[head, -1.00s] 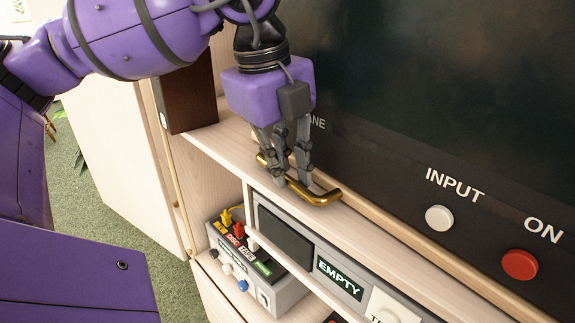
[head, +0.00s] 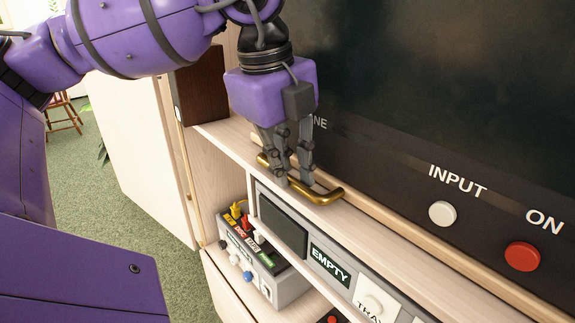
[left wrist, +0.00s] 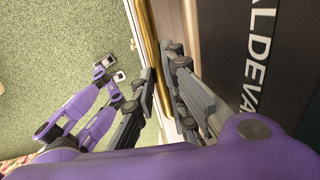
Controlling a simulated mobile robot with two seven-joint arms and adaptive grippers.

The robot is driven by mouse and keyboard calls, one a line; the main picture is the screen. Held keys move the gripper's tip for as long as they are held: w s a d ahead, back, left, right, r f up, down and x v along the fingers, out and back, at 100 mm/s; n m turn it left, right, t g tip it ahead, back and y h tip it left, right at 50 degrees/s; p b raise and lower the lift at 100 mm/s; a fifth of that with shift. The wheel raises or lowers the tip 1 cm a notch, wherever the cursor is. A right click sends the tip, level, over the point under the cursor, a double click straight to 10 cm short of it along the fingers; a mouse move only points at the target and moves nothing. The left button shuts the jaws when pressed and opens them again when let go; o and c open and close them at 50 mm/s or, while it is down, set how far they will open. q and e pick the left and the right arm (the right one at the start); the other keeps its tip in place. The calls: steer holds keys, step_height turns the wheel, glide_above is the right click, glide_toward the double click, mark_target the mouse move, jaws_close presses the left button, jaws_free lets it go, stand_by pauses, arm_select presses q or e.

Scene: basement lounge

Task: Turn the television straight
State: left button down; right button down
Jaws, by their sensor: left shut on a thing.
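The television (head: 400,90) is a large dark screen with a black lower frame, seen at a slant on the right of the head view. Its frame carries a white INPUT button (head: 442,213) and a red ON button (head: 521,256). A brass handle (head: 322,197) lies along the pale ledge below the frame. My left gripper (head: 293,180) points down and is shut on the brass handle. In the left wrist view the brass bar (left wrist: 151,45) runs down between the fingers, which partly hide it.
A dark brown speaker-like box (head: 202,87) stands on the shelf behind my gripper. Below are a grey box with coloured plugs (head: 283,292) and a player showing EMPTY (head: 329,263).

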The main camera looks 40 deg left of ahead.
arm_select(q)
steer(key=c, duration=1.8)
jaws_free()
steer(key=shift+r, duration=0.1)
steer(key=shift+r, duration=0.35)
step_height(320, 180, up, 11)
steer(key=s, duration=0.2)
steer(key=shift+s+a, duration=0.15)
steer(key=shift+a, duration=0.05)
steer(key=shift+f, duration=0.15)
